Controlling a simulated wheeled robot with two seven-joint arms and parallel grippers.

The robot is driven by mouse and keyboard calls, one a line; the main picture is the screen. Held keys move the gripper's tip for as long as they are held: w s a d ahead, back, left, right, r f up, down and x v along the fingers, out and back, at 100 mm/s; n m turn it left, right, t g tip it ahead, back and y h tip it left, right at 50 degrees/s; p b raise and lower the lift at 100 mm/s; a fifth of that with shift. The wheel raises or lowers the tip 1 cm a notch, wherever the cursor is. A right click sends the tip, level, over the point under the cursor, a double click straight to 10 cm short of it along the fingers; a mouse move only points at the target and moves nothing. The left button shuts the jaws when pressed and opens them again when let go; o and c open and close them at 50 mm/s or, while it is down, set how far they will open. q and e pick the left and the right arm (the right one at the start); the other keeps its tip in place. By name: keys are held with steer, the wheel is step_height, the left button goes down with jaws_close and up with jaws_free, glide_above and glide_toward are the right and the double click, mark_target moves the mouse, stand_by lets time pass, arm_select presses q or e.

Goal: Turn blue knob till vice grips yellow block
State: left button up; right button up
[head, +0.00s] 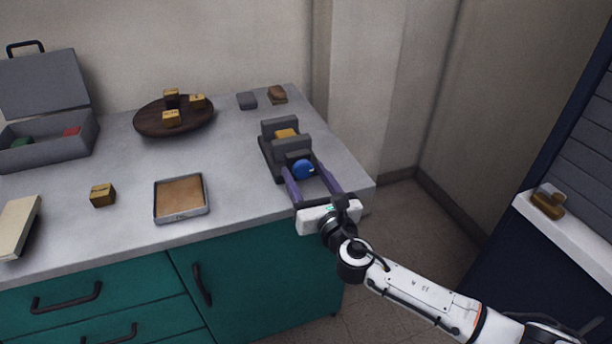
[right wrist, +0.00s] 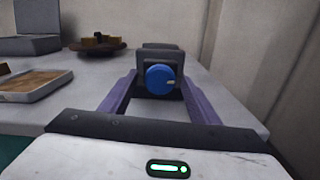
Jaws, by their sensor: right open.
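The dark grey vice (head: 270,158) stands near the right end of the counter, with the yellow block (head: 286,134) between its jaws. I cannot tell whether both jaws touch the block. The blue knob (head: 303,169) is on the vice's near face; in the right wrist view the knob (right wrist: 160,77) faces me with a pale mark at its right side. My right gripper (head: 306,172) is open, its purple fingers on either side of the knob. In the right wrist view the fingers (right wrist: 155,84) stand apart from the knob. My left gripper is not in view.
A shallow tray (head: 181,217) and a small wooden block (head: 102,195) lie left of the vice. A round dark board (head: 150,128) with several blocks and an open grey case (head: 50,158) stand farther back. Counter around the vice is mostly clear.

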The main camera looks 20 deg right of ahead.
steer(key=shift+c, duration=0.3)
steer(key=c, duration=1)
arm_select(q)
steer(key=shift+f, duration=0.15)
arm_select(e)
steer(key=shift+m, duration=0.3)
